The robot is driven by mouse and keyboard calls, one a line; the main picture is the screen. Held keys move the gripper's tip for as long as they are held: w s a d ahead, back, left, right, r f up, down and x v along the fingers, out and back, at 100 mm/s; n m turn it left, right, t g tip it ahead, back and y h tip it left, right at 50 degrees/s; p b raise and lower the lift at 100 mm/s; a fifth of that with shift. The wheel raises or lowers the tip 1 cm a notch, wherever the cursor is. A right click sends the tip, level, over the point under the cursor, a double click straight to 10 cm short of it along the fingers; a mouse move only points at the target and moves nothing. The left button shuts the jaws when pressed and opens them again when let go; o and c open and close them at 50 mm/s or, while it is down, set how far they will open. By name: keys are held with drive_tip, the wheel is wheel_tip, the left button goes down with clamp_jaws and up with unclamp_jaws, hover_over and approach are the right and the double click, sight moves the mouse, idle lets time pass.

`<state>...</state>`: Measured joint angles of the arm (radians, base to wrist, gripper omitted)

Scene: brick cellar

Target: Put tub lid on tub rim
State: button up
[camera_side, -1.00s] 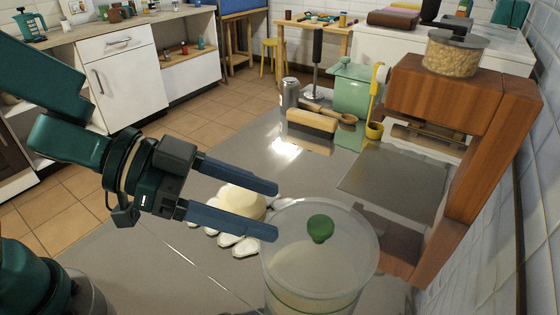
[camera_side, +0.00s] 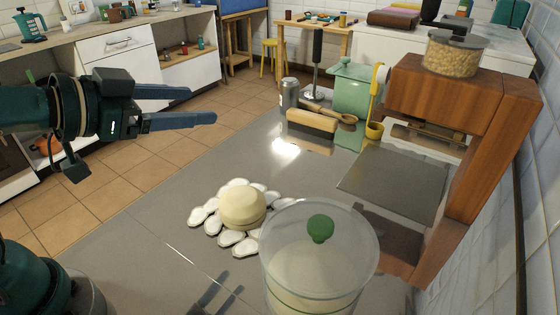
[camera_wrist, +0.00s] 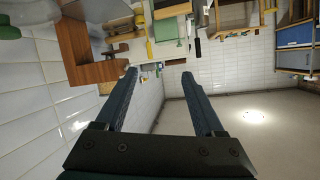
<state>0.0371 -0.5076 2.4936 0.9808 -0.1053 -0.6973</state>
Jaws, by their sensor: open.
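The clear tub (camera_side: 312,275) stands at the front of the grey metal table. Its clear lid (camera_side: 282,222) with a green knob (camera_side: 320,228) lies across the tub's top; the glassy edges make its exact seating hard to tell. My gripper (camera_side: 203,105) is open and empty, raised at the left, well away from the tub and lid. In the wrist view its two fingers (camera_wrist: 160,72) are spread with nothing between them.
A cream round block (camera_side: 242,207) sits on white oval pieces (camera_side: 238,243) left of the tub. A wooden press frame (camera_side: 440,95) stands at right, with a jar (camera_side: 455,55) on top. The table's middle is clear.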

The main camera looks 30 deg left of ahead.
drive_tip(key=s+a+f+n+g+y, duration=0.2)
drive_tip(key=s+a+n+g+y, duration=0.1)
drive_tip(key=a+n+y, duration=0.15)
drive_tip(key=s+d+f+g+h, duration=0.2)
drive_tip(key=s+d+f+g, duration=0.1)
drive_tip(key=s, duration=0.6)
drive_tip(key=shift+s+d+f+g+h, duration=0.2)
drive_tip(key=shift+f+g+h, duration=0.15)
drive_tip(key=shift+f+g, duration=0.6)
